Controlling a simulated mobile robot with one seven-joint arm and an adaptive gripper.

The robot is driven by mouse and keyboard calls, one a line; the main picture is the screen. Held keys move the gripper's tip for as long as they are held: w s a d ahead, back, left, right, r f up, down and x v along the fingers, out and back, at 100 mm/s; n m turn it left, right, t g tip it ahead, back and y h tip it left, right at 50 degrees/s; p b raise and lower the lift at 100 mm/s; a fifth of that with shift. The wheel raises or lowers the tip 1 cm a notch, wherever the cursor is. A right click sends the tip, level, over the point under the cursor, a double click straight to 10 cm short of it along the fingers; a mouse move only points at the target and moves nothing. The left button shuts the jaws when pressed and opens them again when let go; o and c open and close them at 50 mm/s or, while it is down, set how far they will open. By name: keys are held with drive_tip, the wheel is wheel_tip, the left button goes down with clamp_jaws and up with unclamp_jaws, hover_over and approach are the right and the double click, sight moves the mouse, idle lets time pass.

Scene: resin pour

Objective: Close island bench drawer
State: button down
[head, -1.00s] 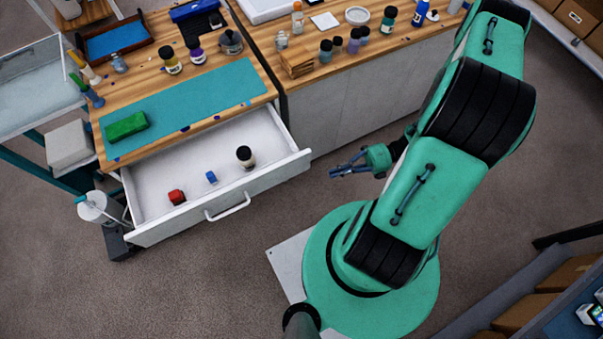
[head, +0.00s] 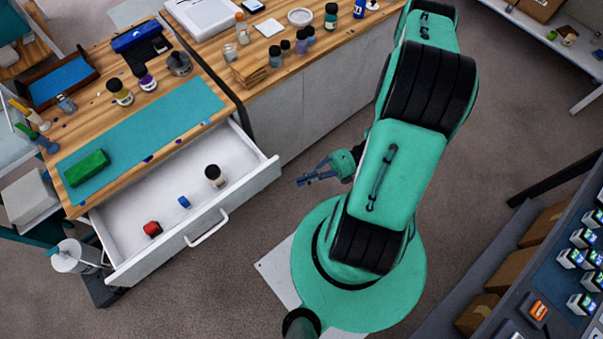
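The island bench drawer (head: 240,176) is pulled out from the wooden-topped bench. It has a white front with a pale bar handle (head: 207,228).
A teal mat (head: 150,140) with a green block (head: 87,167) lies on the bench top above the drawer. Several jars stand farther back. A white container with a pump (head: 72,257) stands left of the drawer. Grey floor (head: 190,300) is clear before the drawer.

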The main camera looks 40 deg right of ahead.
sight(240, 134)
drive_tip(key=w+a+b, duration=0.2)
drive_tip(key=w+a, duration=0.4)
drive_tip(key=a, duration=0.2)
idle(0.4)
drive_tip(key=shift+w+a, duration=0.1)
drive_tip(key=shift+w, duration=0.05)
idle(0.3)
drive_tip(key=w, duration=2.4)
drive_tip(key=shift+w, duration=0.1)
drive_tip(key=shift+p, duration=0.35)
